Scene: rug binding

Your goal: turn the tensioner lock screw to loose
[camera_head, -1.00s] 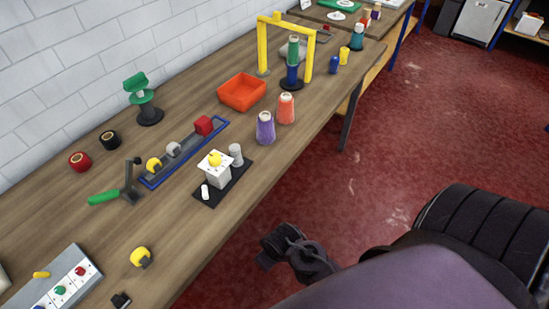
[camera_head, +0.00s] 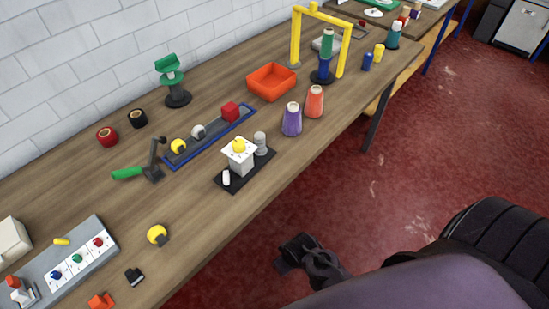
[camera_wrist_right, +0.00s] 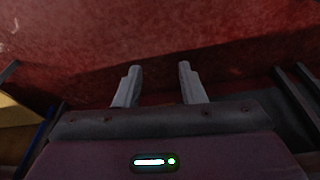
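A white block (camera_head: 238,163) with a yellow knob (camera_head: 239,145) on top stands on a black plate near the front edge of the table; it looks like the tensioner with its lock screw, but I cannot tell the knob's setting. A small white cylinder (camera_head: 226,178) and a grey post (camera_head: 260,144) stand on the same plate. My right gripper (camera_head: 308,260) hangs over the floor, in front of the table and well apart from the block. In the right wrist view its two fingers (camera_wrist_right: 157,85) are apart with nothing between them. My left gripper is not in view.
A blue-edged tray (camera_head: 208,137) and a green-handled lever (camera_head: 140,171) lie behind the block. Purple (camera_head: 292,119) and orange (camera_head: 315,102) cones stand to its right. A panel with coloured buttons (camera_head: 78,260) is at the left.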

